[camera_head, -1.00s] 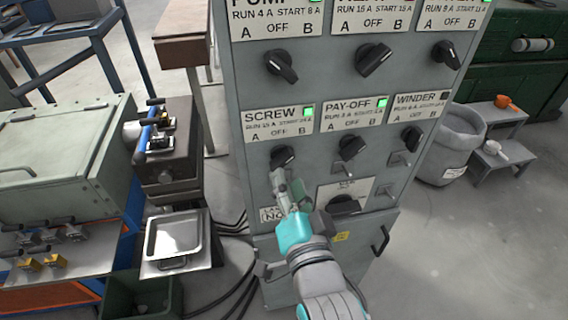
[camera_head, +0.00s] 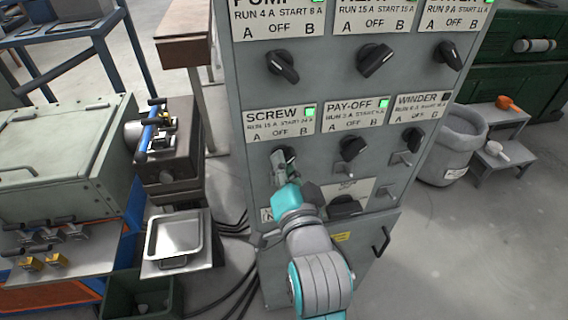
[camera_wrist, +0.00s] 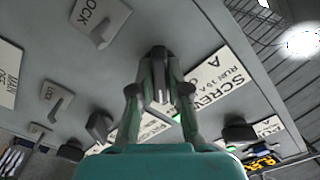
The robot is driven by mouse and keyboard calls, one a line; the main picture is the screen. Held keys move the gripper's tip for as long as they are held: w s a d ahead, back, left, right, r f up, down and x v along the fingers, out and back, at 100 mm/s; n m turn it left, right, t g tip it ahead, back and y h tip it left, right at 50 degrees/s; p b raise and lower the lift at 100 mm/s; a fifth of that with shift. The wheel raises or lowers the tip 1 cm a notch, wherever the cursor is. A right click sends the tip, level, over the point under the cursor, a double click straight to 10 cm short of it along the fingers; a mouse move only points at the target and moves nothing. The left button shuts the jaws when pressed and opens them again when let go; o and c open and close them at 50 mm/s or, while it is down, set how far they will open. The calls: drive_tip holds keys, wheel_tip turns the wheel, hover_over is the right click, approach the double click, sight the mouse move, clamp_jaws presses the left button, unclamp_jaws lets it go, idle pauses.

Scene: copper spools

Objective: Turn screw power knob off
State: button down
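The screw power knob (camera_head: 291,153) is a black rotary knob below the white SCREW label (camera_head: 262,117) on the grey control panel. The label reads A, OFF, B, and a green lamp (camera_head: 309,113) is lit at its corner. My gripper (camera_head: 280,160) is at this knob in the head view and hides part of it. In the wrist view my gripper (camera_wrist: 160,82) has its two fingertips apart, one on each side of the knob (camera_wrist: 158,75). Firm contact does not show. The knob's exact setting is partly hidden.
The pay-off knob (camera_head: 353,148) is close on the right, with the winder knob (camera_head: 411,139) beyond. The pump knob (camera_head: 282,66) is above. A lower knob (camera_head: 345,206) and several small lock tabs are below. A metal tray (camera_head: 178,237) stands left of the cabinet.

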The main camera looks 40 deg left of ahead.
drive_tip(key=shift+n, duration=0.3)
drive_tip(key=n, duration=0.4)
drive_tip(key=shift+n, duration=2.3)
drive_tip(key=c, duration=1.1)
unclamp_jaws()
drive_tip(key=shift+c, duration=0.2)
drive_tip(key=shift+d, duration=0.1)
drive_tip(key=v, duration=0.7)
